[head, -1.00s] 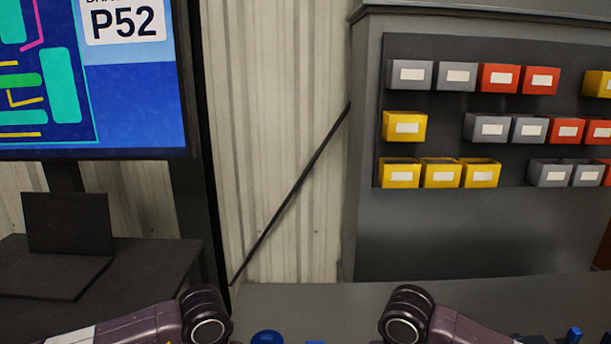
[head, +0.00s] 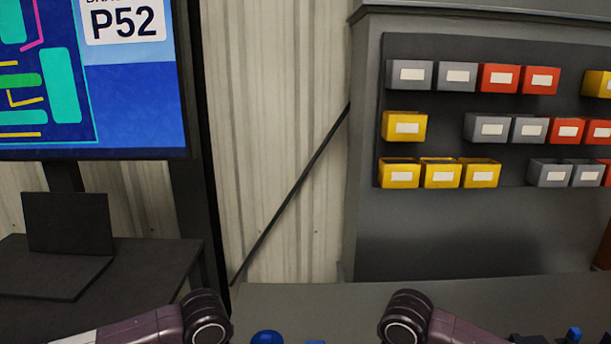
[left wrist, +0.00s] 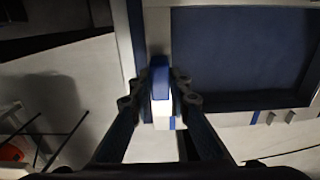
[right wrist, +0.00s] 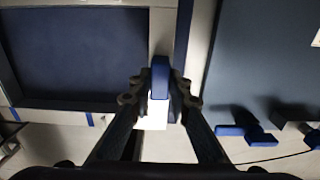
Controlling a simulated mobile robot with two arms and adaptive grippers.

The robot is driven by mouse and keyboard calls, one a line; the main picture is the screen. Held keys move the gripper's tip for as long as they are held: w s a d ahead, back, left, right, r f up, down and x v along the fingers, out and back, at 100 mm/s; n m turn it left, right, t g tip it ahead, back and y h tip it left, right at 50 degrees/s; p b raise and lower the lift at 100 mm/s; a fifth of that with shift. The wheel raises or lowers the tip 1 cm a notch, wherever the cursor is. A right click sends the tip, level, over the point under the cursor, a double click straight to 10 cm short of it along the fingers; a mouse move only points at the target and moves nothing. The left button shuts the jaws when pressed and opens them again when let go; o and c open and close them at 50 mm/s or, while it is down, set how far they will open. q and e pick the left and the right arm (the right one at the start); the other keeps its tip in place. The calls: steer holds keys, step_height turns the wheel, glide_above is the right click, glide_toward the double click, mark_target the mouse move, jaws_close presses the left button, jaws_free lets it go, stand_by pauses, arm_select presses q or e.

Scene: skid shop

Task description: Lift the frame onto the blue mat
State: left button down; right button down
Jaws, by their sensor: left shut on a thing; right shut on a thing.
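In the left wrist view my left gripper (left wrist: 160,85) is shut on a blue handle at one side of the pale frame (left wrist: 157,30). In the right wrist view my right gripper (right wrist: 160,85) is shut on a matching blue handle at the other side of the frame (right wrist: 162,30). A dark blue surface, apparently the blue mat (left wrist: 240,55), shows through the frame. It also shows in the right wrist view (right wrist: 75,50), with a narrow blue strip outside each side bar. I cannot tell whether the frame touches the mat. The head view shows neither gripper nor frame.
A grey bench (head: 290,300) stands ahead, with a rack of red, yellow and grey bins (head: 440,172) behind it. A black laptop (head: 68,240) and a large screen (head: 90,80) are at left. Small blue parts (right wrist: 250,130) lie beyond the right side of the frame.

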arm_select(q)
steer(key=shift+d+f, duration=0.1)
steer(key=shift+f, duration=0.4)
arm_select(e)
steer(key=shift+f, duration=0.5)
steer(key=c, duration=1.7)
jaws_free()
steer(key=shift+c, duration=0.2)
steer(key=shift+o, duration=0.3)
arm_select(q)
steer(key=c, duration=1.7)
jaws_free()
steer(key=shift+c, duration=0.2)
steer(key=shift+o, duration=0.3)
